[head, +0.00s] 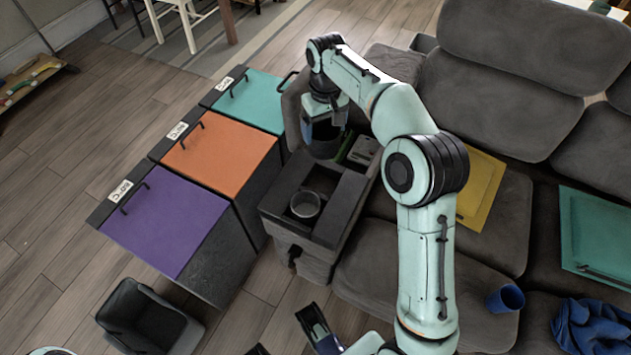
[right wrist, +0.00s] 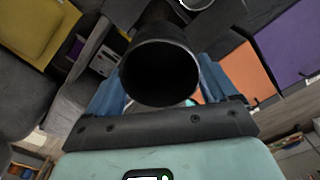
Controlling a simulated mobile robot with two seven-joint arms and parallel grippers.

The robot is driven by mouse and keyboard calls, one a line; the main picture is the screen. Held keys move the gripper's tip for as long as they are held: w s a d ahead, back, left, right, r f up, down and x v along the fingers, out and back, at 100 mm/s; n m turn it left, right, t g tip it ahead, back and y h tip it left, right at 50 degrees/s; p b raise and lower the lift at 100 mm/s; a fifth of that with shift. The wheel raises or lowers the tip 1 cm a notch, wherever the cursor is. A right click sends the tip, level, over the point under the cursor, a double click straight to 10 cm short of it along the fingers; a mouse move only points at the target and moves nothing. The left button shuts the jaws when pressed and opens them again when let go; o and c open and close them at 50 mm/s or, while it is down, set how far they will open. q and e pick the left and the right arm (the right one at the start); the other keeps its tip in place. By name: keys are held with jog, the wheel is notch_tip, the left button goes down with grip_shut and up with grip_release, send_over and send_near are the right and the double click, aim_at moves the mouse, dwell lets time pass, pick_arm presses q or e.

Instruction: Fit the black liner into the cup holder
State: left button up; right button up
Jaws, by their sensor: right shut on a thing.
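The black liner is a dark round cup with an open mouth, in the right wrist view (right wrist: 160,75) between the blue fingers of my right gripper (right wrist: 158,98). In the head view the right gripper (head: 324,124) is shut on the liner (head: 322,145) above the back part of the grey console. The cup holder (head: 305,204) is a round well with a pale metal rim in the console's front top. The liner is behind it, apart from it. My left gripper (head: 288,338) shows only in part at the bottom edge; its dark fingers look apart, with nothing seen between them.
Purple (head: 164,222), orange (head: 221,152) and teal (head: 249,100) topped bins stand left of the console (head: 340,199). A dark open bin (head: 142,300) is on the floor. The grey sofa (head: 500,215) lies right, with a yellow folder (head: 482,190), blue cup (head: 507,298) and blue cloth (head: 593,327).

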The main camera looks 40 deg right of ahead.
aim_at(324, 139)
pick_arm(q)
jog(key=w+a+f+t+y+b, duration=0.1)
jog(key=w+a+f+t+b, duration=0.1)
jog(key=w+f+b, duration=0.3)
jog(key=shift+w+a+f, duration=0.3)
jog(key=shift+w+a, duration=0.2)
jog(key=shift+w, duration=0.35)
pick_arm(e)
jog(key=shift+f, duration=9.95)
jog(key=shift+f, duration=0.2)
jog(key=o, duration=1.1)
pick_arm(q)
jog(key=s+d+r+g+p, duration=0.1)
jog(key=s+d+r+p, duration=0.1)
jog(key=s+r+p, duration=0.1)
jog(key=shift+s+r+h, duration=0.25)
jog(key=shift+s+h, duration=0.15)
jog(key=shift+s, duration=0.45)
pick_arm(e)
notch_tip(324, 139, up, 12)
jog(key=shift+r, duration=0.25)
pick_arm(q)
jog(key=shift+d, duration=0.1)
